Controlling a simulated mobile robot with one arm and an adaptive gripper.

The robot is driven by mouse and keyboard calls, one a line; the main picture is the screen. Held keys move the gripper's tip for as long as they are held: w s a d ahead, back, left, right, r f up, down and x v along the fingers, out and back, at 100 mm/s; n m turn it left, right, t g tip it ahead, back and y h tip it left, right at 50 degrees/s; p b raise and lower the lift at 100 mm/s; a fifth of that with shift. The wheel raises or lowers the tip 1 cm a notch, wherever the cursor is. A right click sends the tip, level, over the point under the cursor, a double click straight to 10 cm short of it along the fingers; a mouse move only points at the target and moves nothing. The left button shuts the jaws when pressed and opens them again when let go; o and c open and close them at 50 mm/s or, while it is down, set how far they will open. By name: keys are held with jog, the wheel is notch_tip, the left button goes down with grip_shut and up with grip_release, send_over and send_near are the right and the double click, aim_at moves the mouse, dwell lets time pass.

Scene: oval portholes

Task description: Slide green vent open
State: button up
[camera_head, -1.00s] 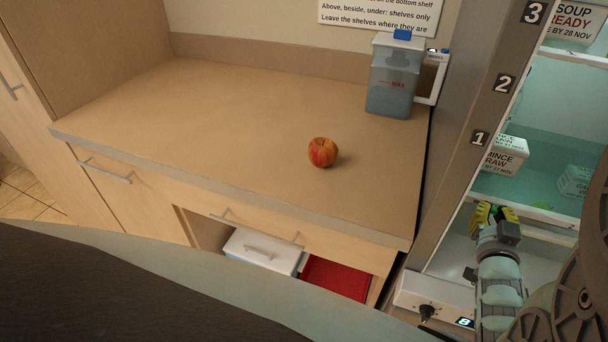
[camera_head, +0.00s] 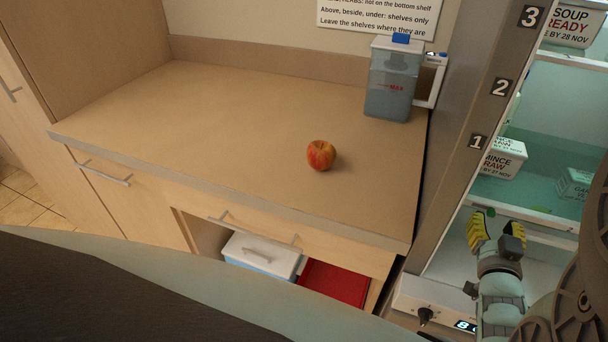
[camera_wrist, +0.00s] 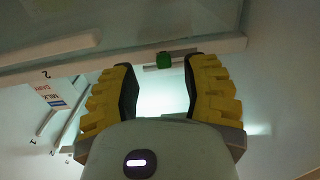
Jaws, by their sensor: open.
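The green vent slider (camera_wrist: 163,60) is a small green block on a pale slotted strip along a shelf edge in the wrist view. A small green spot, likely the same piece, shows at the yellow fingertips in the head view (camera_head: 491,211). My gripper (camera_head: 499,228) is open inside the fridge at the lower right. In the wrist view its yellow padded fingers (camera_wrist: 163,74) stand either side of the green slider, with gaps to both. Nothing is between the fingers lower down. Whether the fingertips reach the strip's depth I cannot tell.
The fridge shelves hold a mince box (camera_head: 501,158) and another white box (camera_head: 575,184) near my gripper. The fridge's numbered post (camera_head: 482,130) stands left of my arm. An apple (camera_head: 321,155) lies on the counter (camera_head: 220,110).

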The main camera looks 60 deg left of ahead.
jog(key=v, duration=0.9)
jog(key=shift+s+d, duration=0.15)
jog(key=shift+d, duration=0.05)
